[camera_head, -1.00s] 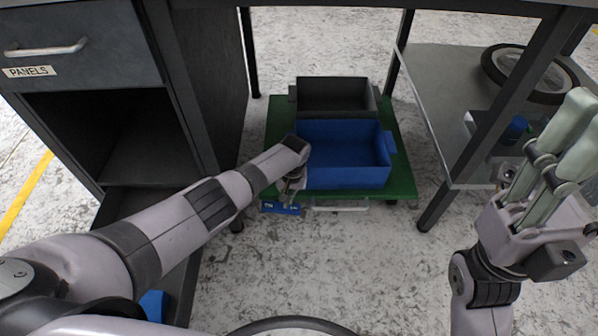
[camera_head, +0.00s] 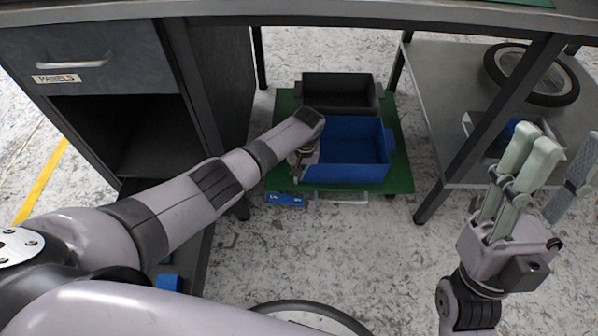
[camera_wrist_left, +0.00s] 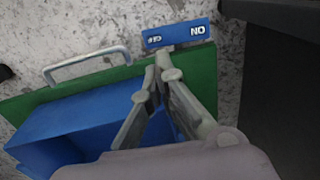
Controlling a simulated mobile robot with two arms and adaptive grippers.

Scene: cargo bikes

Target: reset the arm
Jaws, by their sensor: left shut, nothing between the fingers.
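My left arm reaches in from the left in the head view. Its gripper (camera_head: 298,176) points down at the left front corner of a blue bin (camera_head: 352,175), and my own wrist hides most of it. In the left wrist view the left gripper's fingers (camera_wrist_left: 157,72) meet at the tips, empty, over the front edge of the bin (camera_wrist_left: 75,115) and the green platform (camera_wrist_left: 60,95). I cannot tell whether they touch it. My right gripper (camera_head: 545,170) is raised at the right, empty, its fingers spread apart.
A dark bin (camera_head: 340,92) stands behind the blue one on the green platform (camera_head: 402,180), which has a blue label (camera_head: 286,199) at its front. A drawer cabinet (camera_head: 100,60) stands left. A grey shelf (camera_head: 440,100) with a wheel (camera_head: 535,92) is right. A bench edge (camera_head: 300,10) spans the top.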

